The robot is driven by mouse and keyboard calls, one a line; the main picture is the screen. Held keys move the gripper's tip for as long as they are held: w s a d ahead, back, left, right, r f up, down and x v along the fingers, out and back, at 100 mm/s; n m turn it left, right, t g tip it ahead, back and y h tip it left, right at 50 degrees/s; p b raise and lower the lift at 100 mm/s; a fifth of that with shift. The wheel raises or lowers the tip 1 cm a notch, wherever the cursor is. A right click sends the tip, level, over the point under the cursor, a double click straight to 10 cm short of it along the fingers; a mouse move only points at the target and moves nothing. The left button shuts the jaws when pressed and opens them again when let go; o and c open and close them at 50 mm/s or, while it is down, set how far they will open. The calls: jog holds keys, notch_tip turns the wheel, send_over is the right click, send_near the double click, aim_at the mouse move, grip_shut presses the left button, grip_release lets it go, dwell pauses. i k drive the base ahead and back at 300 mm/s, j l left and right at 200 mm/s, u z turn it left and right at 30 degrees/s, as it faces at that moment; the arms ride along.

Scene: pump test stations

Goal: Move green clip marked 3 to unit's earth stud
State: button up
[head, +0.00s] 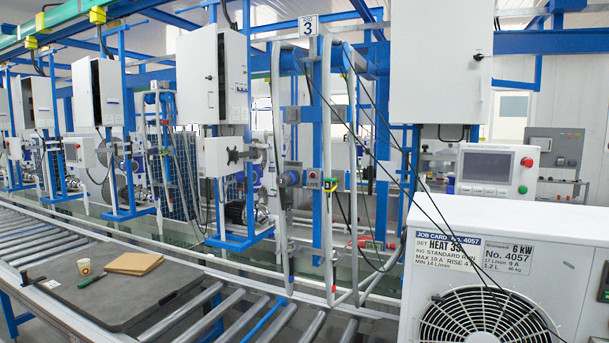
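The unit (545,235) is a white box with a round fan grille, at the lower right in the head view. I cannot make out a green clip marked 3. I see no earth stud on the unit's visible faces. My gripper is not in view.
Black cables (418,182) hang down across the unit's top and front. A control panel with a screen and a red button (527,162) stands behind it.

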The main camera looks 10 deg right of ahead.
aim_at(330, 184)
jog(key=i+j, duration=0.2)
jog(key=i, duration=0.25)
jog(key=i+j, duration=0.2)
jog(key=i, duration=0.3)
